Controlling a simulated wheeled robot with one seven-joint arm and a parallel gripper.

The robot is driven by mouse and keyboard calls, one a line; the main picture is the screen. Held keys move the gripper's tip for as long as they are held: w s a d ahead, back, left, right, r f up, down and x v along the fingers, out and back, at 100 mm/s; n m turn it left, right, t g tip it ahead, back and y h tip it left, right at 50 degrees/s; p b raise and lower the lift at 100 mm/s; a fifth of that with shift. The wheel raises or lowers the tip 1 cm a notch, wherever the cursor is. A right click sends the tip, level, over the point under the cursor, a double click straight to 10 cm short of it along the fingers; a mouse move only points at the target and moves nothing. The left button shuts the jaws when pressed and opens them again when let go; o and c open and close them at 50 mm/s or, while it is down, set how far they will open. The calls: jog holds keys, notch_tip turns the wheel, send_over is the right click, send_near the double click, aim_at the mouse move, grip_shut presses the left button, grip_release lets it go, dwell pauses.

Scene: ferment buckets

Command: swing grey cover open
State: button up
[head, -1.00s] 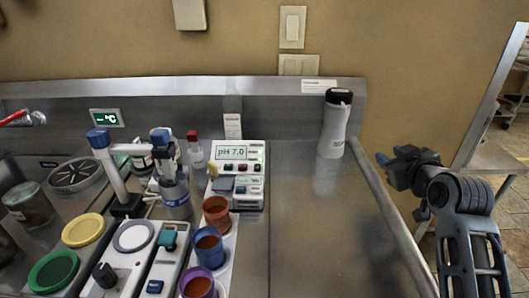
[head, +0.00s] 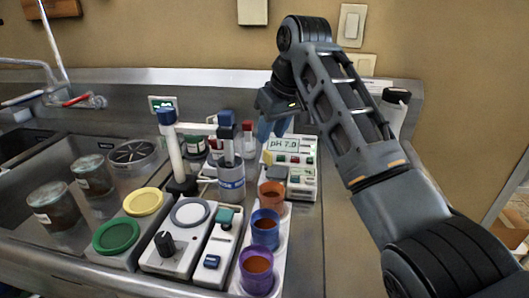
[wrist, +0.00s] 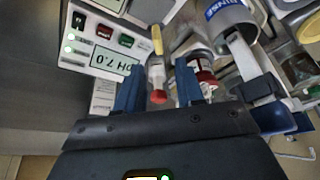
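The pH meter (head: 290,147) is a white box with a green "pH 7.0" display and coloured buttons. A small dark grey flap (head: 275,173), which looks like the grey cover, lies on its lower left front. My gripper (head: 273,128) hangs over the meter's back left corner, above and behind the flap, with blue fingers pointing down. The meter (wrist: 95,45) is upside down at upper left there, with a dark grey part (wrist: 145,10) at the top edge.
Red-capped bottles (wrist: 200,72) stand close to the fingers. A steel cylinder (head: 231,181) and an electrode stand (head: 174,150) are left of the meter. Orange, blue and purple cups (head: 265,228) stand in front.

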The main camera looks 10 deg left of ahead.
aim_at(266, 150)
jog(key=x, duration=0.7)
jog(key=shift+f, duration=0.1)
grip_shut()
dwell(0.5)
